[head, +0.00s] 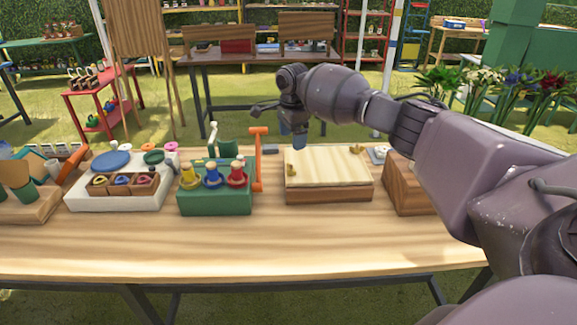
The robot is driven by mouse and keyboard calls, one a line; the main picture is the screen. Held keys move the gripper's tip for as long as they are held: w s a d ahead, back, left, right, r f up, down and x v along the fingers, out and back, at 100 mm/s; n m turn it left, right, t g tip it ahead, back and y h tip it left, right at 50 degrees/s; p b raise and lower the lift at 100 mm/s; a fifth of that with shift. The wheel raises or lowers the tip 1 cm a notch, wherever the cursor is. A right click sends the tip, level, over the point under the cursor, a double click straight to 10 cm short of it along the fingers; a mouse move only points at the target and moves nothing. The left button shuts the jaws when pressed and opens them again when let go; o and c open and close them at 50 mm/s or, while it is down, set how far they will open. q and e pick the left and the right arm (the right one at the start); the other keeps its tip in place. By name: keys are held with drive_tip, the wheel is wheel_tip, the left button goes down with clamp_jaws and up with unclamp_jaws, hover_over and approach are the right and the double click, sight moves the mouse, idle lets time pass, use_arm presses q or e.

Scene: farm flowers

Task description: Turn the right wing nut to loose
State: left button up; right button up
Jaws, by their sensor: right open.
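A wooden press (328,172) with a pale top board and a darker base sits on the table, right of centre. The right wing nut (357,148), small and brass-coloured, is at the board's back right corner. Another small brass-coloured piece shows at the board's left side, too small to make out well. My right gripper (281,123) is open and empty, in the air above the back left part of the press. It is to the left of the right wing nut and apart from it. My left gripper is out of view.
A green block (216,200) with coloured pegs and an orange upright handle (258,160) stand left of the press. A wooden block (407,190) is close on its right, partly behind my arm. The table's front strip (250,250) is clear.

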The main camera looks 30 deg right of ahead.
sight(291, 166)
wheel_tip(291, 166, down, 11)
drive_tip(key=shift+w+a+r+b, duration=0.1)
drive_tip(key=shift+b, duration=1.05)
drive_tip(key=c, duration=0.9)
